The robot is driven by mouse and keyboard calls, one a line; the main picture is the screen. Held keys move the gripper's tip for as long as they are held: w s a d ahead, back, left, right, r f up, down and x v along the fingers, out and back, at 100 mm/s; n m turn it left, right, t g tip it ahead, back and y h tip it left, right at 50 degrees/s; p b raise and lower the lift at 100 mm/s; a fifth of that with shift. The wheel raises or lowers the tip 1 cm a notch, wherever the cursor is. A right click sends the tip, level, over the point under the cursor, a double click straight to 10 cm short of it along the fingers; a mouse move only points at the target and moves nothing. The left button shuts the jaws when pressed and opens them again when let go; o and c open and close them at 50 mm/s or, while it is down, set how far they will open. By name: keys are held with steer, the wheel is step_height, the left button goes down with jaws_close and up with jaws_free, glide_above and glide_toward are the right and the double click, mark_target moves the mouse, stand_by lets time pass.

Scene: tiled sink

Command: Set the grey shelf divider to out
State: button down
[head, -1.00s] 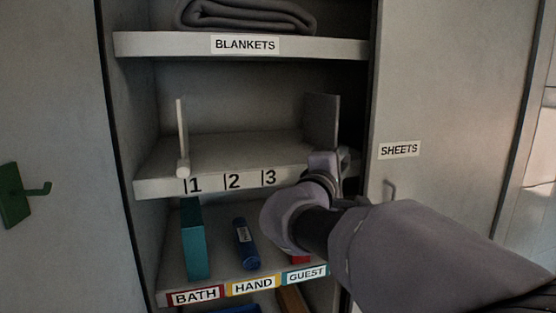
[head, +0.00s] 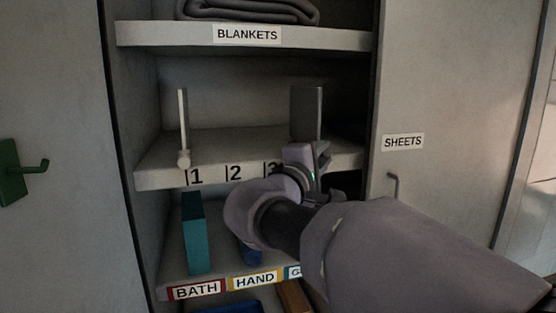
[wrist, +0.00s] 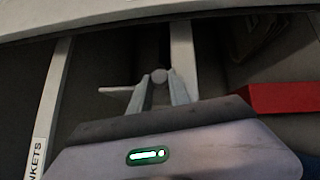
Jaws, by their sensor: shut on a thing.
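The grey shelf divider (head: 306,112) stands upright on the middle shelf, toward its right side, near the mark 3. Its lower front is hidden behind my gripper (head: 318,155) in the head view. In the wrist view, the tips of my gripper (wrist: 160,80) are shut on the divider's small round grey knob (wrist: 160,75). The middle shelf's front edge (head: 215,176) carries the marks 1, 2 and 3, with the 3 partly covered by my arm.
A white divider (head: 183,125) stands at mark 1 on the left. The BLANKETS shelf (head: 160,36) is above. Below, a teal box (head: 195,235) and a mostly hidden blue item (head: 249,254) stand on the lower shelf. The shelf between the dividers is clear.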

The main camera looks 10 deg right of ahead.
steer(key=a, duration=0.5)
steer(key=shift+b, duration=0.4)
steer(key=c, duration=1.4)
jaws_free()
steer(key=shift+s+a, duration=0.1)
steer(key=shift+c, duration=0.2)
steer(key=shift+o, duration=1.2)
steer(key=shift+a, duration=0.15)
steer(key=p+v, duration=0.1)
steer(key=v, duration=1.6)
steer(key=shift+s+p, duration=0.25)
steer(key=shift+p, duration=0.1)
